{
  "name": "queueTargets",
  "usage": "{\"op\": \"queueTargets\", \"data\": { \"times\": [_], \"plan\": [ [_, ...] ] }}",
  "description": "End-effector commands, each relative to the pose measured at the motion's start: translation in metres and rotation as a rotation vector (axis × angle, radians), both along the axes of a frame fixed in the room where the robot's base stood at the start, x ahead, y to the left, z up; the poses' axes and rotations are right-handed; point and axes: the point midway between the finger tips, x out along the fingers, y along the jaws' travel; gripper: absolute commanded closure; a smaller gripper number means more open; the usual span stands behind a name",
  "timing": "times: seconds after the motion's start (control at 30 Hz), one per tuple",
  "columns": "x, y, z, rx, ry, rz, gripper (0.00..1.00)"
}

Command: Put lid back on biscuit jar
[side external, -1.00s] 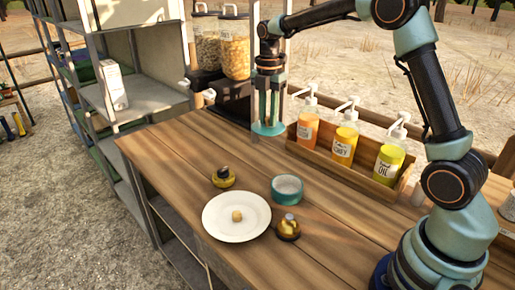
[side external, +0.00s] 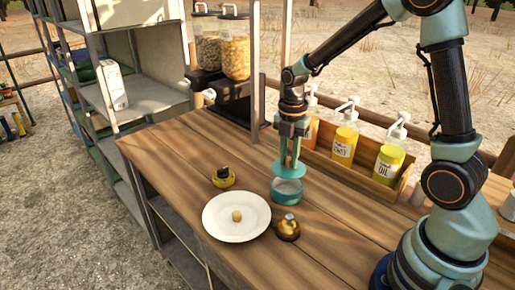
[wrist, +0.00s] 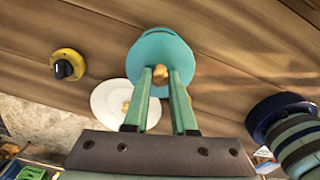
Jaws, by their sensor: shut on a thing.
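My gripper (side external: 289,164) is shut on the knob of the teal round lid (side external: 290,171). It holds the lid level, just above the open teal jar (side external: 286,196) and slightly toward its back. The jar's pale inside shows below the lid, with a small gap between them. In the wrist view my gripper (wrist: 160,73) pinches the wooden knob, and the lid (wrist: 161,46) hides the jar.
A white plate (side external: 222,224) with a biscuit (side external: 237,215) lies left of the jar. A yellow-and-black knobbed object (side external: 223,178) and a brass-coloured one (side external: 288,228) stand near it. A wooden box (side external: 350,170) of sauce bottles stands behind right.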

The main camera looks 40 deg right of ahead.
Motion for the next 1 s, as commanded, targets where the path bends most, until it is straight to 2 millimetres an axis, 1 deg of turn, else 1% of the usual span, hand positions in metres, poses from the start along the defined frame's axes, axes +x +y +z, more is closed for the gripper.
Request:
{"op": "queueTargets", "data": {
  "times": [0.03,0.2,0.4,0.6,1.0],
  "plan": [
    [0.000,0.000,-0.006,0.000,0.002,0.000,1.00],
    [-0.001,0.000,-0.021,0.000,0.003,0.000,1.00],
    [0.000,0.000,-0.035,0.000,0.002,0.000,1.00],
    [0.000,0.000,-0.042,0.000,0.001,0.000,1.00],
    [0.000,0.000,-0.043,0.000,0.000,0.000,1.00]
  ]
}}
